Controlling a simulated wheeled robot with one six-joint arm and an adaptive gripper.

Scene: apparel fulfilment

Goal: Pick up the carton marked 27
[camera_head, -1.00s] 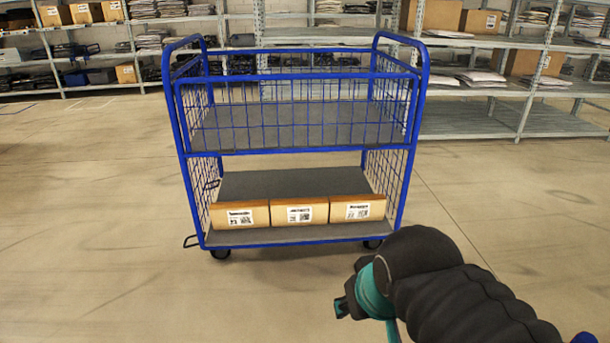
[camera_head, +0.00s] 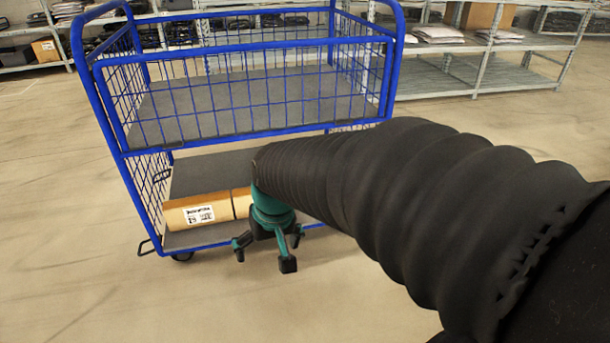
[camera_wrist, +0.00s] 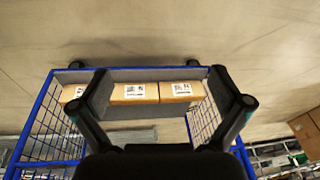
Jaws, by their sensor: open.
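Brown cartons with white labels stand in a row on the lower shelf of the blue trolley. In the head view the left carton (camera_head: 198,210) shows whole, a second (camera_head: 241,202) shows only in part, and my arm hides the rest. In the wrist view three cartons show: one partly behind a finger (camera_wrist: 72,93), a middle one (camera_wrist: 135,93) and another beside it (camera_wrist: 181,91). The numbers on the labels are too small to read for sure. My gripper (camera_head: 265,253) is open and empty, in front of the trolley's lower shelf; its fingers also show in the wrist view (camera_wrist: 165,98).
The blue wire-sided trolley (camera_head: 245,139) has an empty grey upper deck above the cartons and a front rail along the lower shelf. Metal racks (camera_head: 450,75) with stacked garments stand behind. The floor around the trolley is clear.

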